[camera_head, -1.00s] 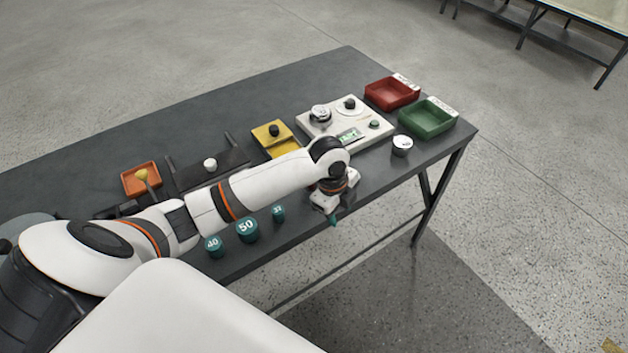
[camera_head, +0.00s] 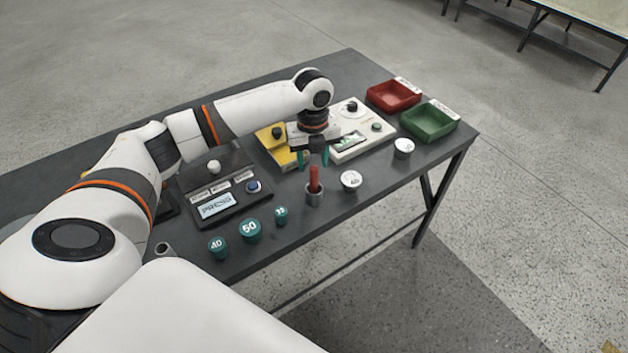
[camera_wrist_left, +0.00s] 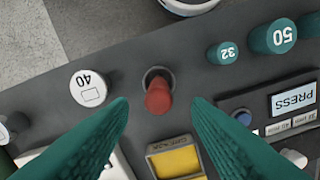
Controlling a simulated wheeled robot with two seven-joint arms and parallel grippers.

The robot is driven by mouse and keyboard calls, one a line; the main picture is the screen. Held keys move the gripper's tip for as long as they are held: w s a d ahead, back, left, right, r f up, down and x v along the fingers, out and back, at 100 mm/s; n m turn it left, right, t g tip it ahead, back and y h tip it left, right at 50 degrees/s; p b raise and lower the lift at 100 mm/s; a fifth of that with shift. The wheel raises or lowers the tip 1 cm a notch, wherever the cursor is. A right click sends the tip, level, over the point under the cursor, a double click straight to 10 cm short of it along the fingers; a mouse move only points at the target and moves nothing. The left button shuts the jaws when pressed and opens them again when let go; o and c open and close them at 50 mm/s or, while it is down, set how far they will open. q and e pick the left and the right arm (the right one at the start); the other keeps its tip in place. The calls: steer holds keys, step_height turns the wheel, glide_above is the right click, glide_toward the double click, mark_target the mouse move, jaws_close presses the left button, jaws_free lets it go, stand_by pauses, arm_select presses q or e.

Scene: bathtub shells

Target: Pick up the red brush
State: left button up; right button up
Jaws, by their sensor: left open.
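The red brush (camera_head: 314,181) stands upright in a small grey metal cup (camera_head: 313,197) near the front edge of the dark table. Only its red handle shows above the cup. My left gripper (camera_head: 313,157) is open and empty, with teal fingers pointing down, just above and behind the brush. In the left wrist view the brush (camera_wrist_left: 158,98) shows from above in its cup (camera_wrist_left: 157,78), beyond and between the tips of the open gripper (camera_wrist_left: 160,105). No contact is visible. My right gripper is not in view.
A white cylinder marked 40 (camera_head: 351,180) stands right of the cup. Teal cylinders, including one marked 50 (camera_head: 251,230), stand to the left. A black PRESS panel (camera_head: 227,203), a yellow device (camera_head: 272,143), a red tray (camera_head: 393,96) and a green tray (camera_head: 430,120) are around.

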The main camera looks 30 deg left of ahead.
mark_target(314, 176)
arm_select(q)
steer(key=f, duration=0.1)
steer(key=f+p, duration=0.1)
steer(key=f, duration=0.2)
steer(key=shift+s+d+f, duration=0.1)
steer(key=shift+s+d, duration=0.15)
steer(key=shift+d, duration=0.05)
steer(key=shift+f, duration=0.6)
jaws_close()
